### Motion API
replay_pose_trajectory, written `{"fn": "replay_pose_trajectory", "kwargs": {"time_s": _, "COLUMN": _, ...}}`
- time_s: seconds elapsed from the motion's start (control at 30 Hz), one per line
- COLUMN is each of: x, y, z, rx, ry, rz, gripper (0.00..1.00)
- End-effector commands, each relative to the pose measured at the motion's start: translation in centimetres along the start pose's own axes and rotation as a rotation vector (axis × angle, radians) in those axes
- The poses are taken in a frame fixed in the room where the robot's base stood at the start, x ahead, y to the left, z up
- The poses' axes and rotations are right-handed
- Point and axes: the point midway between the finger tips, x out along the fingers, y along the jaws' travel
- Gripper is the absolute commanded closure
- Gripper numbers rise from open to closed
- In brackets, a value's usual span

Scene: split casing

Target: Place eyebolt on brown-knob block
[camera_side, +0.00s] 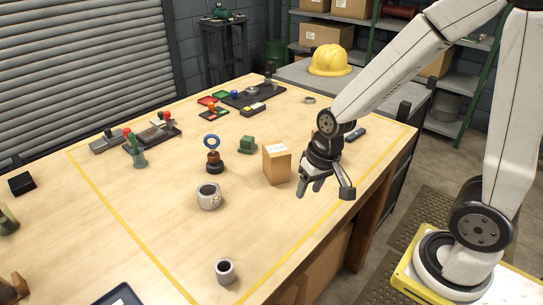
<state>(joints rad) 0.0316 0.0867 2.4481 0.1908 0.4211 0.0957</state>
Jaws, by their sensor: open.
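A blue ring (211,142), which looks like the eyebolt's eye, stands upright left of the table's middle. Directly below it in the picture is a reddish-brown knob (214,157) on a dark round base (215,168), which looks like the brown-knob block. The ring appears to stand on top of the knob, but I cannot tell from this angle whether they touch. My gripper (324,189) is open and empty, pointing down over the right side of the table. It is apart from the ring and the knob, to their right.
A cardboard box (276,165) stands between my gripper and the knob. A green block (247,145) is behind it. A grey ring-shaped part (209,196) and a small grey cup (225,271) are nearer the front. Several coloured parts lie at the back. The front right tabletop is clear.

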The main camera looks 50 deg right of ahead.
Motion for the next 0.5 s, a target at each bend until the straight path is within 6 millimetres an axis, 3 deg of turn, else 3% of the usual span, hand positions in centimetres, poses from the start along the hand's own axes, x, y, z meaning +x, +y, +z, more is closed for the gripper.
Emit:
{"fn": "replay_pose_trajectory", "kwargs": {"time_s": 0.2, "x": -0.5, "y": 1.0, "z": 2.2, "rx": -0.259, "ry": 0.042, "rz": 0.056, "gripper": 0.47}}
{"fn": "replay_pose_trajectory", "kwargs": {"time_s": 0.5, "x": -0.5, "y": 1.2, "z": 2.5, "rx": -0.307, "ry": 0.048, "rz": 0.066, "gripper": 0.47}}
